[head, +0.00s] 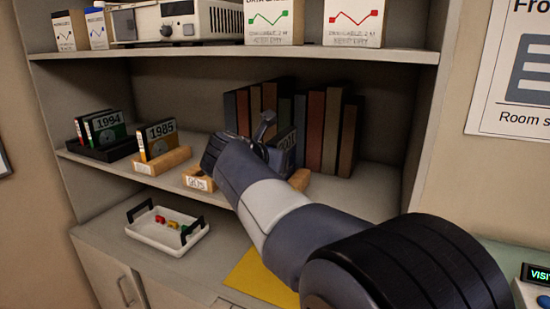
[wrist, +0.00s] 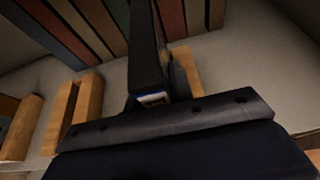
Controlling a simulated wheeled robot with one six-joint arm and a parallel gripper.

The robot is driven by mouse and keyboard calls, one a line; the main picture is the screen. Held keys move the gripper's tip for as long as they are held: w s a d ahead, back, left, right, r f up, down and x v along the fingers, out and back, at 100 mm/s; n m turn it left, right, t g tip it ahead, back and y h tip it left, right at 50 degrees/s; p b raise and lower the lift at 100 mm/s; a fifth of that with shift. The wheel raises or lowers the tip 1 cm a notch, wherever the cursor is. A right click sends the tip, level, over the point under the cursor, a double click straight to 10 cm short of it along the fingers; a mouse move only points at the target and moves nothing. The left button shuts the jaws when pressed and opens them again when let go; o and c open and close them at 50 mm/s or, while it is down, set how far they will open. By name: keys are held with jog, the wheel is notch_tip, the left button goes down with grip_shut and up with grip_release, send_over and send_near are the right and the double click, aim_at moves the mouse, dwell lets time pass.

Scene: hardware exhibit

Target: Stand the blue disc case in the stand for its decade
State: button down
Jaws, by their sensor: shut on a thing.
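The blue disc case (head: 287,141) shows in the head view as a dark blue face with pale digits, partly hidden behind my arm; the digits are hard to read, perhaps 2001. My gripper (head: 266,128) is shut on it, over the middle shelf. In the wrist view my gripper (wrist: 150,95) hides most of the case, and a small blue and white edge (wrist: 153,99) shows at the fingers. A wooden stand (head: 299,180) is just right of the gripper, partly hidden. Another wooden stand (head: 196,182), its label seeming to read 90s, is left of it. I cannot tell whether the case touches a stand.
A wooden stand (head: 162,162) holds a 1985 case (head: 158,139). A black tray (head: 108,151) at far left holds a few cases, one marked 1994. A row of books (head: 316,130) stands behind the gripper. A white tray (head: 160,236) is on the surface below.

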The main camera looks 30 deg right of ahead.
jog(key=shift+f+b, duration=0.55)
jog(key=shift+f, duration=0.45)
jog(key=c, duration=1.2)
grip_release()
jog(key=shift+o, duration=0.2)
jog(key=shift+a, duration=0.1)
jog(key=s+a, duration=0.5)
jog(key=a, duration=0.1)
jog(key=w+d, duration=0.1)
jog(key=d, duration=0.1)
jog(key=w+d, duration=0.4)
jog(key=shift+d+r, duration=0.1)
jog(key=shift+d, duration=0.1)
jog(key=shift+a+r, duration=0.1)
jog(key=shift+r, duration=0.2)
